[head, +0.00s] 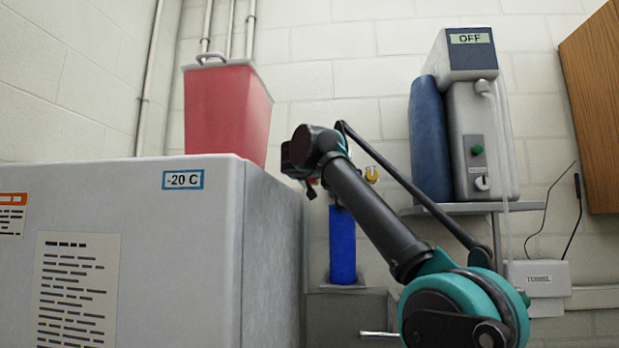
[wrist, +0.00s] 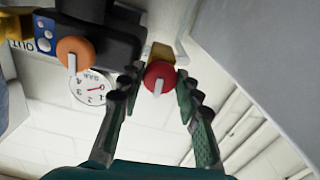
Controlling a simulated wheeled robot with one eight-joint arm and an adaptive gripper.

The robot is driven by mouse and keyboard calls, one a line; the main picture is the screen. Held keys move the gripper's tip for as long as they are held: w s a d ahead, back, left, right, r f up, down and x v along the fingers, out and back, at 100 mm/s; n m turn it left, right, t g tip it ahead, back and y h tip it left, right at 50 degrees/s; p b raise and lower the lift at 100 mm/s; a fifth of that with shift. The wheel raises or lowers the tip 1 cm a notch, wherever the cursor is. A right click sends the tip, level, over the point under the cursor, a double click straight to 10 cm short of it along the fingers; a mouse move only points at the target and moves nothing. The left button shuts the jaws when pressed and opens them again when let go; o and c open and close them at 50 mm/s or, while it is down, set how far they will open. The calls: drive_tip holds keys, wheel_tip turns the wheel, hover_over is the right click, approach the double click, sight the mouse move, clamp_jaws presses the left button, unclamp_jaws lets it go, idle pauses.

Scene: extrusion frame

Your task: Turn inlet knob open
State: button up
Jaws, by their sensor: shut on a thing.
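In the wrist view a round red knob (wrist: 160,72) with a white pointer sits on a brass-coloured stub. My gripper (wrist: 157,84) has one finger on each side of this knob and is shut on it. An orange knob (wrist: 74,54) with a white pointer sits to the left on a dark body, beside a blue plate (wrist: 44,34) and a label reading OUT. I see no label naming the red knob. In the head view my arm hides the gripper and most of the fitting; a yellow part (head: 371,174) shows just right of the arm.
A round gauge (wrist: 90,88) marked BAR is below the orange knob. In the head view a blue cylinder (head: 342,245) stands under the fitting. A -20 C freezer (head: 205,230) with a red bin (head: 225,110) is on the left; a machine displaying OFF (head: 470,100) is on the right.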

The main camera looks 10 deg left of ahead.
drive_tip(key=shift+n, duration=8.3)
drive_tip(key=o, duration=1.1)
drive_tip(key=shift+o, duration=0.2)
drive_tip(key=shift+s, duration=0.15)
drive_tip(key=s, duration=1.1)
drive_tip(key=shift+s+a, duration=0.2)
drive_tip(key=shift+s, duration=0.2)
